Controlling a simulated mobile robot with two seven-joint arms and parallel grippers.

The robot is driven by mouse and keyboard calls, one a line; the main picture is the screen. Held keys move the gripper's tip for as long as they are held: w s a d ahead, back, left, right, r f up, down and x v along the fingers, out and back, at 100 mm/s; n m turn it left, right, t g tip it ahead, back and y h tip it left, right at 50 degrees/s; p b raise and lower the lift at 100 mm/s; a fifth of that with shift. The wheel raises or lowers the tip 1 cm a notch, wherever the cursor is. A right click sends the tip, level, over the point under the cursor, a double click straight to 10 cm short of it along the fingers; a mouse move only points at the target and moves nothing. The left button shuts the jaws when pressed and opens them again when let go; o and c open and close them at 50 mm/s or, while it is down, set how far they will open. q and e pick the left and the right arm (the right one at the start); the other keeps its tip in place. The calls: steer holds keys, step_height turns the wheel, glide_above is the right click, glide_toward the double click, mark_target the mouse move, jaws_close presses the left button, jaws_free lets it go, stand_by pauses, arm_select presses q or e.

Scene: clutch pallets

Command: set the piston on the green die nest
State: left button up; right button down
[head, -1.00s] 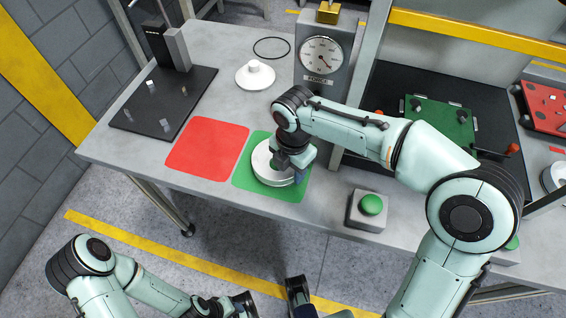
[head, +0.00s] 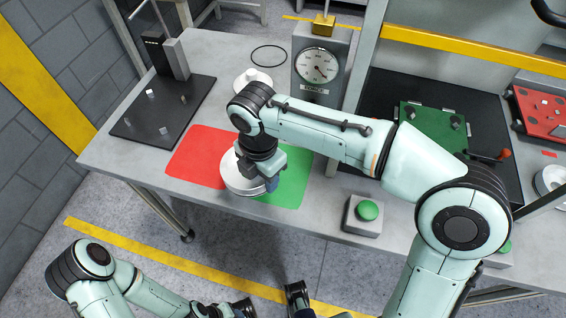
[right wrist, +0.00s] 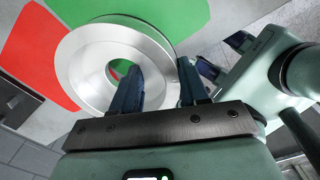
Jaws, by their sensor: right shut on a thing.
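The piston, which I take to be the silver-white ring (head: 238,182), is in my right gripper (head: 262,178). In the right wrist view the ring (right wrist: 88,66) has a wide central hole, with one finger of the gripper (right wrist: 160,84) in the hole and one outside its rim. It hangs over the border of a red mat (head: 195,157) and a green mat (head: 293,182). A green plate with dark posts (head: 425,122), possibly the die nest, lies on a black surface at right. My left gripper (head: 270,304) is partly cut off at the bottom.
A white knobbed disc (head: 252,78) and a thin black ring (head: 269,56) lie behind. A dial gauge box (head: 319,68) and a green button box (head: 363,215) stand nearby. A black plate (head: 150,125) is at left, a red plate (head: 545,108) at far right.

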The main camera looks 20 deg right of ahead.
steer(key=s+a, duration=0.3)
steer(key=a, duration=0.9)
steer(key=shift+s+a+p, duration=0.25)
steer(key=shift+s+p, duration=0.1)
